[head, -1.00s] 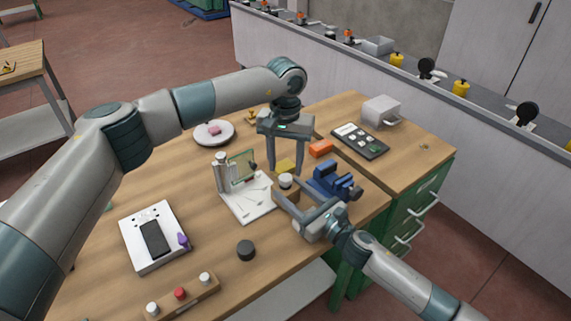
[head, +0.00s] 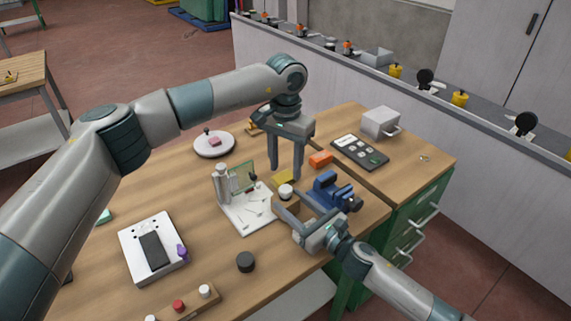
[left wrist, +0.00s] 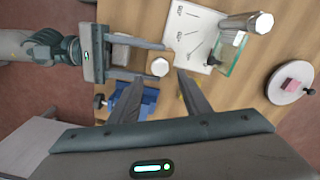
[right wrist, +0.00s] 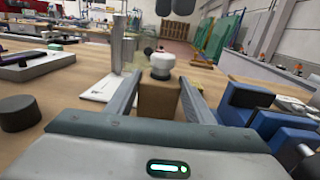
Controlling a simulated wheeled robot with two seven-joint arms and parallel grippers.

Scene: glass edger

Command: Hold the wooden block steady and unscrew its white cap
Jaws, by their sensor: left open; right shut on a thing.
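The wooden block (right wrist: 158,101) stands upright on the table between the fingers of my right gripper (right wrist: 160,90), which is shut on it. The white cap (right wrist: 162,65) sits on top of the block. In the head view the cap (head: 285,190) shows just below my left gripper (head: 286,176). My left gripper is open and empty, its fingers pointing down above the block. In the left wrist view the cap (left wrist: 159,67) lies beyond and between the open fingertips, slightly to the left.
A blue vise (head: 330,191) stands close right of the block. A white stand with a glass piece (head: 243,212) is close on the left. A yellow piece (head: 283,178) lies behind, an orange block (head: 320,159) farther back. A black puck (head: 246,262) sits nearer the front.

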